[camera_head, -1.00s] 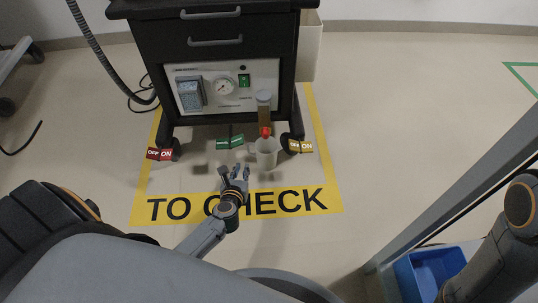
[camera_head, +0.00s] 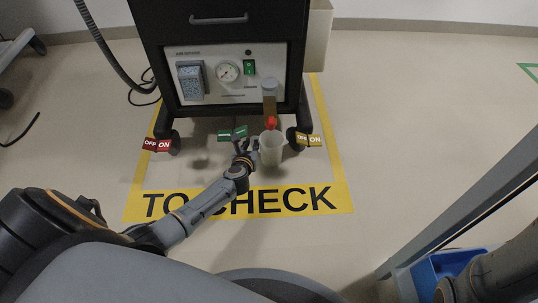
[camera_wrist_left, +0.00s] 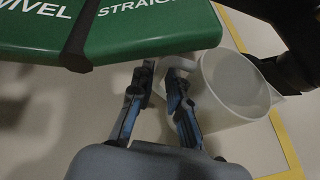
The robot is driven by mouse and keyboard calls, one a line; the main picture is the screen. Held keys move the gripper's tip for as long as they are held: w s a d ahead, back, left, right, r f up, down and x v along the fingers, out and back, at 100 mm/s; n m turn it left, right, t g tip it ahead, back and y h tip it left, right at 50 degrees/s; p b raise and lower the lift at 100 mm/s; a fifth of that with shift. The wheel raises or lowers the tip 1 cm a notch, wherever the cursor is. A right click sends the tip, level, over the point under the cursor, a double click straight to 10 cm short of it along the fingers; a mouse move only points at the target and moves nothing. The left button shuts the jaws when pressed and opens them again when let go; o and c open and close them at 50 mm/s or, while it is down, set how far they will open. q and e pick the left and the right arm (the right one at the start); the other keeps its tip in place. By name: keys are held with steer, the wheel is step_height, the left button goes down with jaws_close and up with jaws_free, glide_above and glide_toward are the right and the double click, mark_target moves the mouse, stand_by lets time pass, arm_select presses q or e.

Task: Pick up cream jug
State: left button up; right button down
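The cream jug (camera_head: 271,152) stands upright on the floor in front of the cart, with its handle side toward my left gripper. In the left wrist view the jug (camera_wrist_left: 238,88) is just right of the fingers, and its pale handle shows near the fingertips. My left gripper (camera_head: 246,147) is low beside the jug's left side. In the wrist view its two fingers (camera_wrist_left: 159,75) are apart, with part of the handle at the gap; I see no firm contact. My right gripper is out of view.
The black cart (camera_head: 221,75) stands behind the jug, with a tube and red tip hanging above the jug. A green pedal (camera_wrist_left: 110,30) is close above the left fingers. Castors with red (camera_head: 157,145) and yellow tags flank the area. A blue bin (camera_head: 440,268) is lower right.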

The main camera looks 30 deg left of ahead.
arm_select(q)
steer(key=shift+w+a+f, duration=0.15)
steer(key=shift+w+f, duration=0.05)
steer(key=shift+w, duration=0.2)
jaws_close()
steer(key=shift+s+r, duration=0.1)
steer(key=shift+r, duration=0.1)
